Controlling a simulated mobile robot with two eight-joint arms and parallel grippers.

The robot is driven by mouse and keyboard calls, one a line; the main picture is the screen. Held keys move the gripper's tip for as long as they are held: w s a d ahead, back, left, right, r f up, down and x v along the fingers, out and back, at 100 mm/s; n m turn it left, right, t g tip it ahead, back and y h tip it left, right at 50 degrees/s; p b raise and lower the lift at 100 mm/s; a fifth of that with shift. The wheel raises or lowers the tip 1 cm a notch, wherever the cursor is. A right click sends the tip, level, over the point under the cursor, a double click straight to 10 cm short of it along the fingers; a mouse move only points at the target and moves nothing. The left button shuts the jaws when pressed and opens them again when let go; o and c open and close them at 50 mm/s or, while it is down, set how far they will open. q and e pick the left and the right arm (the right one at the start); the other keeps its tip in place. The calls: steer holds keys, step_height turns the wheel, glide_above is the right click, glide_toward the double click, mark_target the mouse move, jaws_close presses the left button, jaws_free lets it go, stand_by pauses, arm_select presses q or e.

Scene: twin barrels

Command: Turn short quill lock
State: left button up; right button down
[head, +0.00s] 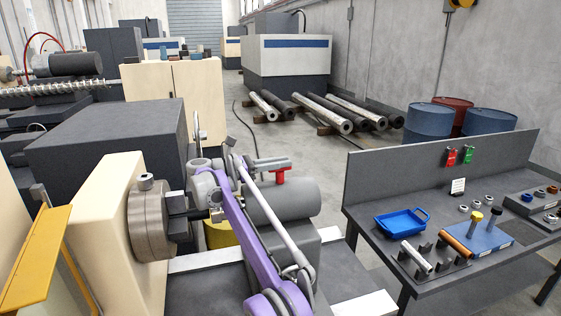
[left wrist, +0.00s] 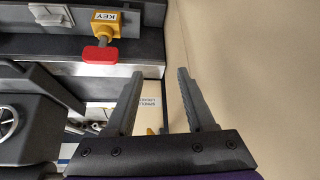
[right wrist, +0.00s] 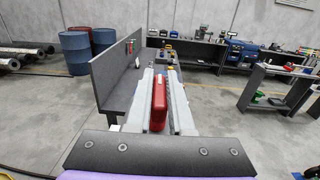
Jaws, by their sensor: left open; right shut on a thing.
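A red T-shaped handle (head: 280,177) stands on top of the grey tailstock (head: 283,207) in the head view; it looks like the short quill lock. My right gripper (head: 283,164) is shut on its top, at the end of the purple arm. In the right wrist view the red handle (right wrist: 159,103) sits between the two fingers of the right gripper (right wrist: 159,76). Its lower part is hidden there. My left gripper (left wrist: 160,72) is open and empty in the left wrist view, beside a cream panel (left wrist: 250,60). I cannot make it out in the head view.
A yellow block marked KEY (left wrist: 104,22) with a red grip (left wrist: 99,54) is left of the left gripper. The chuck (head: 150,220) is left of the tailstock. A dark bench (head: 375,195) with a blue tray (head: 402,222) stands at right, with open floor behind.

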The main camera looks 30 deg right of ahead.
steer(key=shift+f+m+g, duration=0.3)
steer(key=shift+g, duration=0.2)
steer(key=c, duration=0.8)
jaws_free()
steer(key=shift+r, duration=0.1)
steer(key=shift+w+r+n+t, duration=0.15)
steer(key=shift+n+t, duration=0.25)
steer(key=shift+t, duration=0.2)
